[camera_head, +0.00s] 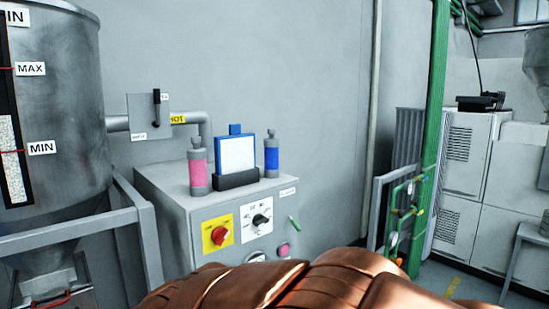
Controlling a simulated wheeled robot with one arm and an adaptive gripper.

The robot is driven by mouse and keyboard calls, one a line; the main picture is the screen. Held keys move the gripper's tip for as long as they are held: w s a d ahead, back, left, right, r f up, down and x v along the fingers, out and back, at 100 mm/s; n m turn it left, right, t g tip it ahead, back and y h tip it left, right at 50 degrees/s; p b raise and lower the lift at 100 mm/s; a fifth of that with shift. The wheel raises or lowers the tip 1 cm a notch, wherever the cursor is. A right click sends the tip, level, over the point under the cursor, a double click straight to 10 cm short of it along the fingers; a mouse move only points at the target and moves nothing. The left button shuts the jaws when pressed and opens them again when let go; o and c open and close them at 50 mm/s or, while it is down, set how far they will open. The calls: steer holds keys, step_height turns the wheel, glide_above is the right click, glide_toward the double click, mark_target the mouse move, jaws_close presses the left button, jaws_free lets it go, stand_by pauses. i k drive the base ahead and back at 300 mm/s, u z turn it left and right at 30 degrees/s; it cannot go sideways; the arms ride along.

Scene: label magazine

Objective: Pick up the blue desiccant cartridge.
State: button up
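The blue desiccant cartridge (271,155) stands upright on top of a grey control cabinet (160,181), at the right of the group there. It has a blue body with a grey cap and a grey base. A similar pink cartridge (197,166) stands upright at the left of the group. Between them a blue-framed white panel (236,155) stands in a dark holder (236,180). My gripper is not in view. A copper-coloured shape fills the bottom middle of the view and hides the lower part of the cabinet.
The cabinet front has a red knob on a yellow plate (219,234) and a black knob on a white plate (256,218). A metal hopper (70,110) with a grey rail stands at left. A pipe (205,128) runs behind the pink cartridge. A green post (432,120) stands at right.

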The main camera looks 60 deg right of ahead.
mark_target(271, 170)
steer(key=z, duration=1.65)
